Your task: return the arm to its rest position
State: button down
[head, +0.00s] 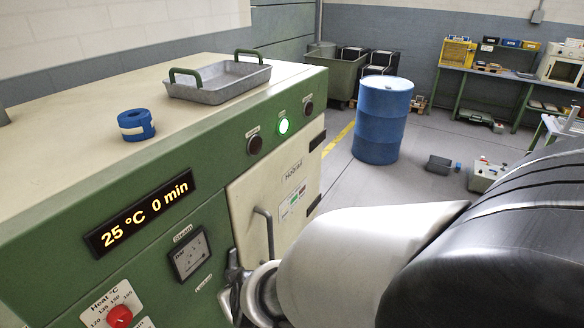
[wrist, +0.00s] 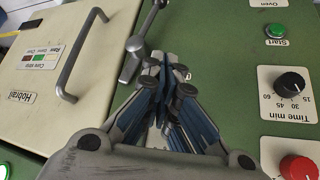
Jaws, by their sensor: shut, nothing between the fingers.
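My gripper (wrist: 165,70) shows in the wrist view with its fingers together and nothing between them. It is in front of the green oven panel (wrist: 225,75), close to the right of a grey door latch (wrist: 135,50); I cannot tell whether it touches the latch. In the head view my arm (head: 350,255) reaches in from the right toward the oven front and hides most of the gripper. The cream oven door (head: 285,185) looks closed, with its bar handle (wrist: 80,55) to the left of the latch in the wrist view.
The oven display (head: 140,210) reads 25 °C 0 min, and a green lamp (head: 283,126) is lit. A grey tray (head: 220,85) and blue tape roll (head: 136,125) are on the oven top.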

jog(key=s+d+r+m+b, duration=0.25)
jog(key=d+r, duration=0.35)
jog(key=d, duration=0.5)
jog(key=s+d+r+m+g+h+b, duration=0.1)
jog(key=s+d+m+h, duration=0.3)
jog(key=s+d, duration=0.8)
jog(key=d+r, duration=0.1)
jog(key=d, duration=0.1)
jog(key=shift+s+d+g+b, duration=0.3)
jog(key=shift+d+b, duration=0.05)
jog(key=shift+m, duration=0.25)
